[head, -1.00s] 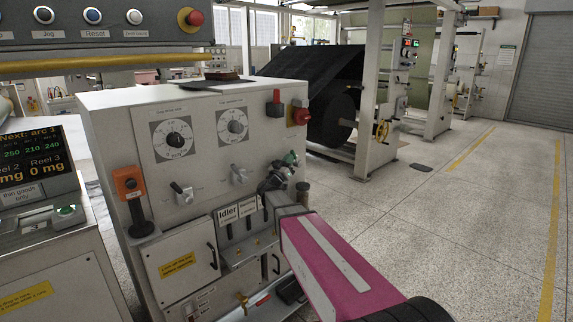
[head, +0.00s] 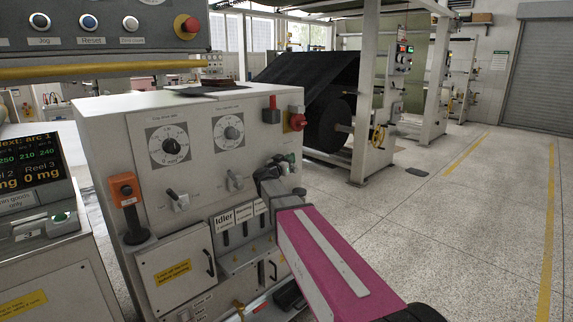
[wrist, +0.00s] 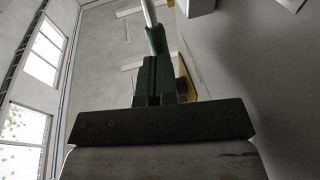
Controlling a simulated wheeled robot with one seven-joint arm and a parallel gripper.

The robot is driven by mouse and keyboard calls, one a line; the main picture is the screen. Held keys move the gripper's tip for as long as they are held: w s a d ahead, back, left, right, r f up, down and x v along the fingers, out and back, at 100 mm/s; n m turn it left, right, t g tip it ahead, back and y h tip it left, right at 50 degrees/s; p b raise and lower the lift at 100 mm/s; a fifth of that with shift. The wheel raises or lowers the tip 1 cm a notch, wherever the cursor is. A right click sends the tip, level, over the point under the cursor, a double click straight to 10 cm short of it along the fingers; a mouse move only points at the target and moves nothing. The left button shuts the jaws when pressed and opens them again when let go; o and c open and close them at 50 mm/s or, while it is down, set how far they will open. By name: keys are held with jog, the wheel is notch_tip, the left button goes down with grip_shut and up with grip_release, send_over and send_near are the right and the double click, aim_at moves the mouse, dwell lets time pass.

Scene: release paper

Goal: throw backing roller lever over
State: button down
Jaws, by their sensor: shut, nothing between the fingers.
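In the head view three small levers stand in slots on the grey machine's front, under white labels. The left one (head: 225,238) is labelled Idler; the middle lever (head: 244,229) and right lever (head: 262,220) have labels too small to read surely. I cannot tell which is the backing roller's. My gripper (head: 275,165) is shut and empty, above and right of these levers, beside a green part (head: 291,158). In the wrist view my gripper (wrist: 154,98) has its dark fingers together, with a green block and a pale rod beyond them. Whether they touch is unclear.
The machine's front (head: 160,200) also carries dials, two grey switches and an orange handle unit (head: 127,190). A red emergency button (head: 297,121) sits at its right edge. The floor to the right is clear.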

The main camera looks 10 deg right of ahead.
jog(key=shift+g+y, duration=0.7)
jog(key=shift+w+d+r, duration=0.4)
jog(key=shift+w+d, duration=0.15)
jog(key=shift+d, duration=0.25)
jog(key=shift+w+d+r, duration=0.35)
jog(key=shift+w+d, duration=0.15)
jog(key=shift+d, duration=0.25)
jog(key=shift+x, duration=0.8)
jog(key=shift+w+d+m, duration=0.15)
jog(key=shift+d+m, duration=0.15)
jog(key=shift+d, duration=0.05)
jog(key=shift+a, duration=0.1)
jog(key=v, duration=1.2)
